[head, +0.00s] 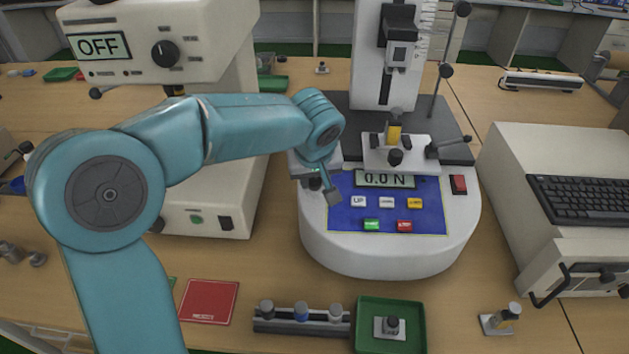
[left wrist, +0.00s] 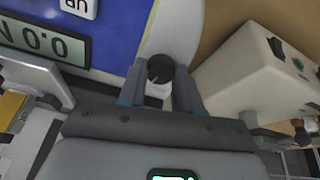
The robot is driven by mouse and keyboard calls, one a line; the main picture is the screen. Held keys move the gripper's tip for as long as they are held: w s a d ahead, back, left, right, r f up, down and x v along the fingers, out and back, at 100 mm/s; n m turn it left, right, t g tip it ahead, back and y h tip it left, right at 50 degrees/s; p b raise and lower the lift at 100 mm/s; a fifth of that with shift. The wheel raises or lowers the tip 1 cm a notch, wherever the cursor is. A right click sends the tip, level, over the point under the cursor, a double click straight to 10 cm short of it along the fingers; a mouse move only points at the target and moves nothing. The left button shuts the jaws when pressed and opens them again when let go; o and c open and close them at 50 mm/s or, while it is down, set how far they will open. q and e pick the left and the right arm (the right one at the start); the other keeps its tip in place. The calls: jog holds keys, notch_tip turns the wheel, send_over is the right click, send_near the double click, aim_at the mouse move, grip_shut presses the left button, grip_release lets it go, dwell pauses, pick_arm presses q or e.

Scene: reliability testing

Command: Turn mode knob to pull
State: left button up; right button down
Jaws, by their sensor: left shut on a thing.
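The force tester (head: 390,250) has a blue panel with a display reading 0.0 N (head: 386,179), several coloured buttons and a red switch (head: 459,184). My left gripper (head: 324,190) is at the panel's left edge, pointing down. In the left wrist view a round black knob (left wrist: 160,68) with a pale pointer line sits between the fingertips of my left gripper (left wrist: 158,88), which is shut on it. The knob's labels cannot be read. In the head view my gripper and arm largely hide the knob. My right gripper is not in view.
A keyboard unit (head: 520,190) stands right. In front are a red pad (head: 208,301), a weight rack (head: 301,326) and a green tray (head: 415,345).

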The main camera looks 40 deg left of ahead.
pick_arm(q)
jog(key=n+b, duration=0.2)
jog(key=shift+f+n+b, duration=0.15)
jog(key=shift+n+b, duration=0.15)
jog(key=shift+n, duration=0.1)
jog(key=shift+w+n+b, duration=0.1)
jog(key=shift+n+b, duration=0.5)
jog(key=shift+n, duration=0.3)
jog(key=n+b, duration=0.1)
jog(key=n, duration=0.2)
jog(key=shift+g+b, duration=0.3)
jog(key=shift+b, duration=0.05)
jog(key=shift+r+n+b, duration=0.25)
jog(key=shift+n+b, duration=0.15)
jog(key=shift+n, duration=1)
jog(key=o, duration=1)
jog(key=shift+o, duration=0.2)
